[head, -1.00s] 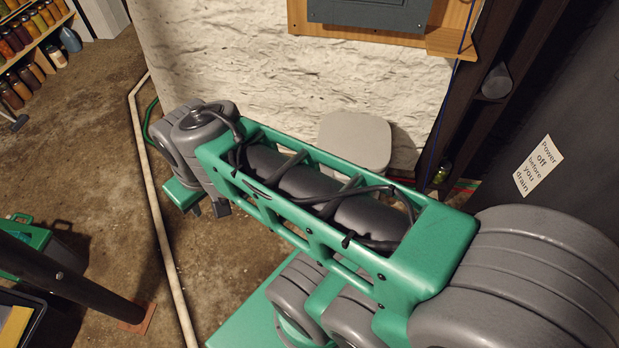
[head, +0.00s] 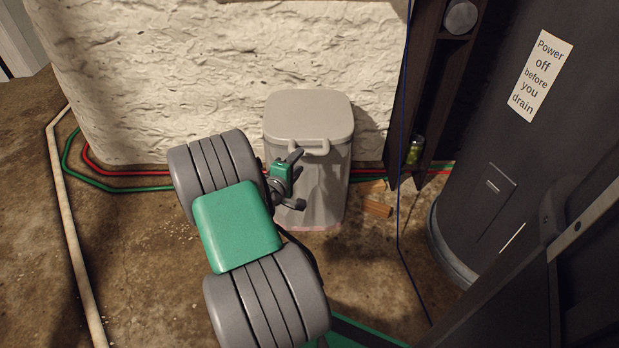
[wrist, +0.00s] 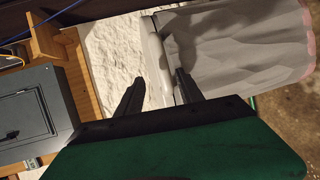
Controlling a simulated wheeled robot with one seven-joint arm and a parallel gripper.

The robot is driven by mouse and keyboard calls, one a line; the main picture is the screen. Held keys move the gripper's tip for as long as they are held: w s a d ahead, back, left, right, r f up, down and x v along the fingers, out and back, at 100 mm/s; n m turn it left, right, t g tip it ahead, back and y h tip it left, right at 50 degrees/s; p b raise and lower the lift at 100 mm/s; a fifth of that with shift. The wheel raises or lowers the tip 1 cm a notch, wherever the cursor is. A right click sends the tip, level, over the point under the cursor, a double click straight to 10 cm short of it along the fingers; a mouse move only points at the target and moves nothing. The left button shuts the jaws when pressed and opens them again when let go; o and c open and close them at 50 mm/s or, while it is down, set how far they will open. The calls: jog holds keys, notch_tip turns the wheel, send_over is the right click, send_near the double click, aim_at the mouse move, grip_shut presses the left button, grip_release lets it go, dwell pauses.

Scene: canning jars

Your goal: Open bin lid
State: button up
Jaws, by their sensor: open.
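The grey bin (head: 330,190) stands against the white stone wall, with its lid (head: 308,110) shut on top. A pale loop handle (head: 316,151) sticks out from the lid's front edge. My gripper (head: 298,180) is open in front of the bin, just below and left of the handle, with nothing between its fingers. In the wrist view the bin body (wrist: 235,45) lies sideways beyond my open gripper (wrist: 158,88), and the lid's edge (wrist: 153,60) shows between and past the fingers. Whether a finger touches the bin cannot be told.
A dark tank (head: 500,170) with a sign stands at the right. A dark wooden post (head: 425,100) and a blue cord (head: 400,200) are right of the bin. Red and green hoses run along the wall base. A grey panel box (wrist: 25,115) shows in the wrist view.

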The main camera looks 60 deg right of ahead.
aim_at(309, 155)
jog(key=shift+s+d+f+n, duration=0.35)
jog(key=shift+d+f, duration=0.25)
jog(key=shift+d, duration=0.15)
jog(key=b+x, duration=0.2)
jog(key=x, duration=0.4)
jog(key=shift+w+d+r, duration=0.1)
jog(key=shift+d, duration=0.35)
grip_shut()
